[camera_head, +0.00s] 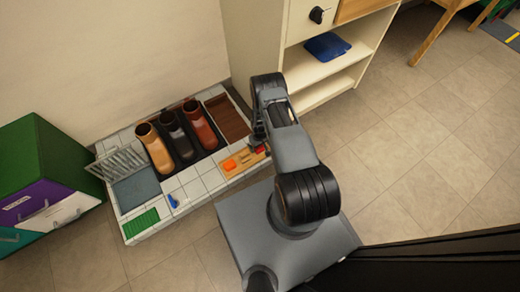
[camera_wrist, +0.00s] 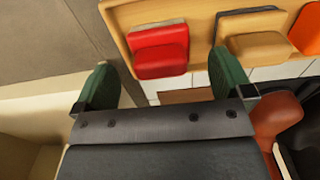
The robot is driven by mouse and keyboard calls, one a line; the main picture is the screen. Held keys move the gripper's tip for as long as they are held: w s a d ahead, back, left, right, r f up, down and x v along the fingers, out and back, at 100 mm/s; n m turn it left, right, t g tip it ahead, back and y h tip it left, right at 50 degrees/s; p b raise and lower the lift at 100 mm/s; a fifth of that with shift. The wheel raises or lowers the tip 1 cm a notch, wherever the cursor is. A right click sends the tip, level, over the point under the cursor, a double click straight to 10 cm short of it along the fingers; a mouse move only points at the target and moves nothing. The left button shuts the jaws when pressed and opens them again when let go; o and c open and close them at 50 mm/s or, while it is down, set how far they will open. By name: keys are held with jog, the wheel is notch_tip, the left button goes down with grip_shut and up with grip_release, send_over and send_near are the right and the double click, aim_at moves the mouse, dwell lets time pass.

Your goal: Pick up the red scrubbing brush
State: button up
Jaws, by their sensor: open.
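The red scrubbing brush (camera_wrist: 160,50) lies at the left end of a wooden tray (camera_wrist: 118,18), a red block with a darker seam along its upper part. In the head view the brush (camera_head: 260,149) shows as a small red patch beside my gripper, partly hidden by it. My gripper (camera_wrist: 163,66) is open, with its two green fingers apart and nothing between them at the tips. In the wrist view the brush appears between and just beyond the fingertips. I cannot tell the height gap.
A tan brush (camera_wrist: 258,48) and an orange one (camera_wrist: 309,32) lie to the right in the same tray. Boots (camera_head: 158,150) stand nearby on the tiled platform. A shelf unit (camera_head: 300,75) rises close behind my arm. Open floor (camera_head: 420,170) lies to the right.

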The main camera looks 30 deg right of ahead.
notch_tip(320, 180, down, 3)
jog(key=shift+b, duration=0.45)
jog(key=shift+r, duration=0.1)
jog(key=c, duration=1)
